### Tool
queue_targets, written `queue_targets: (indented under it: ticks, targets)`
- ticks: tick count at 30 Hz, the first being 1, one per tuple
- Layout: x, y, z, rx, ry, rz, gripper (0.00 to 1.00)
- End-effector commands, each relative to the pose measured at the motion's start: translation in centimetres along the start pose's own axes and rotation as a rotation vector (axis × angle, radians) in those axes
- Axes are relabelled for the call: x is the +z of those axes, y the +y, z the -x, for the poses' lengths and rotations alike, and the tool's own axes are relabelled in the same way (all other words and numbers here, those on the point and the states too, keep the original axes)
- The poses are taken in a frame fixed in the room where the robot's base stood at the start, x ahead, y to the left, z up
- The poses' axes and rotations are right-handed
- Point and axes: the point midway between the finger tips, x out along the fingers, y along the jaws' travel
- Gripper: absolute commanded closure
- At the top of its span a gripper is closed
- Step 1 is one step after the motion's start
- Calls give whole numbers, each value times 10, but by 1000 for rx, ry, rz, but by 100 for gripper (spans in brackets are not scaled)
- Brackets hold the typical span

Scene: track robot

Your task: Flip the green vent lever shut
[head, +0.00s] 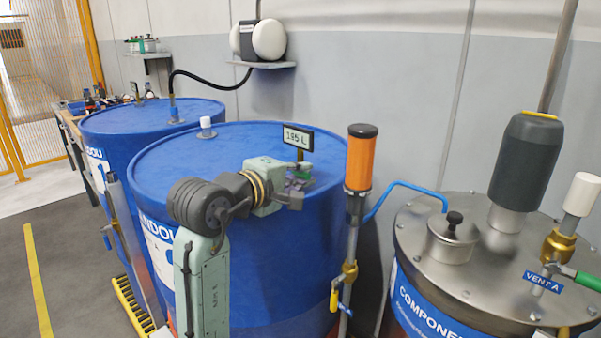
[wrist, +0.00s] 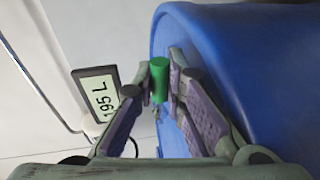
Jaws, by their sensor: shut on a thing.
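My gripper (head: 298,184) is over the top of the near blue drum (head: 230,150), close to the rim and just below the 195 L display. In the wrist view my gripper (wrist: 167,78) has its fingertips closed on a short green handle (wrist: 160,84), with a small metal part showing beneath it. In the head view the fingers largely hide this handle. Another green lever (head: 588,279) is on the brass valve (head: 558,247) of the steel-lidded drum at right, beside a blue VENT A label (head: 543,282). My gripper is well away from that one.
The 195 L display (head: 298,138) stands close behind my gripper; it also shows in the wrist view (wrist: 98,98). An orange-topped pipe (head: 361,160) rises right of the near drum. A dark grey cylinder (head: 526,165) stands on the steel lid. A second blue drum (head: 135,122) is behind.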

Motion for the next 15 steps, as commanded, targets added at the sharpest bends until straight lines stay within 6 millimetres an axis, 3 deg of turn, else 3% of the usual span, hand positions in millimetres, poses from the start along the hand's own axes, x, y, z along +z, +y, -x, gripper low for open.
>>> queue_targets:
  ticks: [2, 3, 6, 15]
  targets:
    - [0, -1, 0, -2, 1, -1, 100]
    - [0, -1, 0, -2, 1, -1, 86]
    - [0, -1, 0, -2, 1, 0, 80]
    - [0, 0, 1, -1, 0, 1, 79]
